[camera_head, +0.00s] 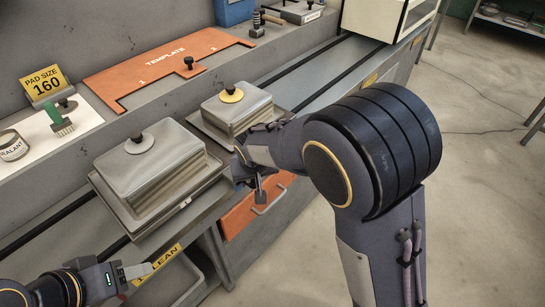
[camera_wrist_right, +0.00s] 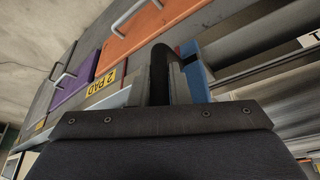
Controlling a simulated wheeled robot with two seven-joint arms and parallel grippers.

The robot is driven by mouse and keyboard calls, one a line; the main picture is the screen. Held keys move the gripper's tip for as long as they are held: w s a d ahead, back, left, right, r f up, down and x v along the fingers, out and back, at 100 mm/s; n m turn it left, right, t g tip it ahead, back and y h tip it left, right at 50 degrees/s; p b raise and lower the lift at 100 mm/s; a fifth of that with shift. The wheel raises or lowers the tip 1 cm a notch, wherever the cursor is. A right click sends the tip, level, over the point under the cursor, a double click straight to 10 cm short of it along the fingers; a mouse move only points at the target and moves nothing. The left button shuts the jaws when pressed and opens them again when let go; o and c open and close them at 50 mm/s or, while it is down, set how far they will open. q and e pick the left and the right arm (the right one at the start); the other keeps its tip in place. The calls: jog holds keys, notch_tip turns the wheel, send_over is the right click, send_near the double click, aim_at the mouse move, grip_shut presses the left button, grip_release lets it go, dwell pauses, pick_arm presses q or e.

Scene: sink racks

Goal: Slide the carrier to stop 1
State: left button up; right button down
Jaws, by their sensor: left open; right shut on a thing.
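Two lidded grey boxes stand on flat trays along the dark rails in the head view. I cannot tell which one the task calls the carrier. My right gripper (camera_head: 240,172) is at the front right corner of the nearer tray (camera_head: 142,226). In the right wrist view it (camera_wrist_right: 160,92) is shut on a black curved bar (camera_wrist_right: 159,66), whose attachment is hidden. My left gripper (camera_head: 135,275) is open and empty near the yellow CLEAN label.
An orange template board (camera_head: 150,68) with stop marks and a black knob lies behind the rails. A yellow PAD SIZE 160 sign (camera_head: 44,84), a green brush (camera_head: 58,120) and a sealant tin (camera_head: 12,146) are at left. An orange drawer (camera_head: 240,215) is below the bench edge.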

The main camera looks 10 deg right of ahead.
jog(key=s+a+p, duration=0.1)
jog(key=s+a, duration=1.4)
jog(key=a, duration=0.4)
jog(key=shift+a, duration=0.1)
jog(key=c, duration=1.4)
grip_release()
jog(key=shift+o, duration=0.2)
jog(key=v, duration=0.7)
jog(key=shift+s+r, duration=0.2)
jog(key=shift+r, duration=0.2)
